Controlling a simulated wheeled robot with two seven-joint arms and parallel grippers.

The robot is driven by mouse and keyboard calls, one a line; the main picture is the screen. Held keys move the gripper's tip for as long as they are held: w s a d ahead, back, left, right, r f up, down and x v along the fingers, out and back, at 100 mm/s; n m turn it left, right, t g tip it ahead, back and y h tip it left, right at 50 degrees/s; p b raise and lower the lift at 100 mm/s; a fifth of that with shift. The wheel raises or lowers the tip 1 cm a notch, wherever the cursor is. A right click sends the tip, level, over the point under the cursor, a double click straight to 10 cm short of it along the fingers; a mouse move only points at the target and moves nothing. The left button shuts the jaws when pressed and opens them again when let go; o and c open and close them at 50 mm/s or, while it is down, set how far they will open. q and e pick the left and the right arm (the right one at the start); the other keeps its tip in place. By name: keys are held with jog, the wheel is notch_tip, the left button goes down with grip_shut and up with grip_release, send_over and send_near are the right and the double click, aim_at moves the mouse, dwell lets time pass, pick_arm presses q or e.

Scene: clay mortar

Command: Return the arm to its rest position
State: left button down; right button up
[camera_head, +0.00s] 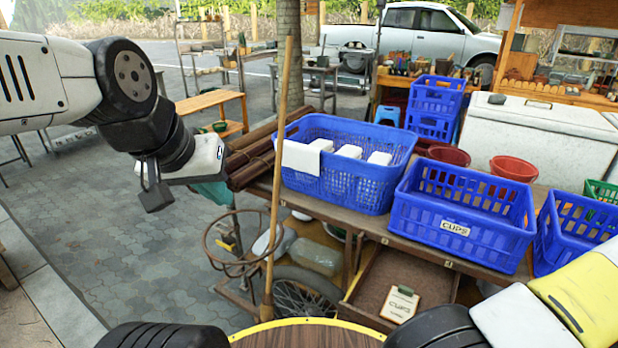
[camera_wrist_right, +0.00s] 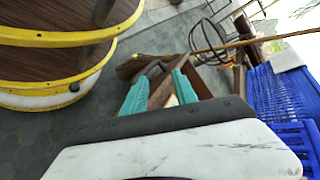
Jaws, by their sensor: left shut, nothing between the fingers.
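My left arm comes in from the left in the head view and is raised in front of the cart. Its white gripper body points right, and the teal fingers of my left gripper (camera_head: 214,190) show partly beyond it, shut with nothing between them. My right arm shows only in part at the lower right of the head view, without its gripper. In the right wrist view, the teal fingers of my right gripper (camera_wrist_right: 163,82) stand over the paving. Brown and grey shapes show between and beyond them; I cannot tell whether any are held.
A wooden cart holds a blue crate (camera_head: 332,185) with white blocks and a blue crate labelled CUPS (camera_head: 462,245). A wooden pole (camera_head: 280,150) stands upright beside my left gripper. A round yellow-edged wooden top (camera_head: 310,335) is close in front. Paving at the left is open.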

jog(key=w+a+r+n+g+h, duration=0.1)
jog(key=w+a+r+n+h, duration=0.15)
jog(key=r, duration=0.55)
jog(key=w+a+r+n+g+h, duration=0.1)
jog(key=w+r+n+g+h, duration=0.15)
jog(key=r, duration=0.45)
jog(key=w+a+r+n+h, duration=0.1)
jog(key=w+a+r+n, duration=0.15)
jog(key=r, duration=0.55)
jog(key=s+a+r+n+t+h, duration=0.1)
jog(key=s+a+r+t, duration=0.1)
jog(key=a+r, duration=0.3)
jog(key=s+a+r+n+t+h, duration=0.2)
jog(key=s+a+r+t, duration=0.1)
jog(key=r, duration=0.9)
jog(key=shift+a+r, duration=0.2)
jog(key=shift+a, duration=0.7)
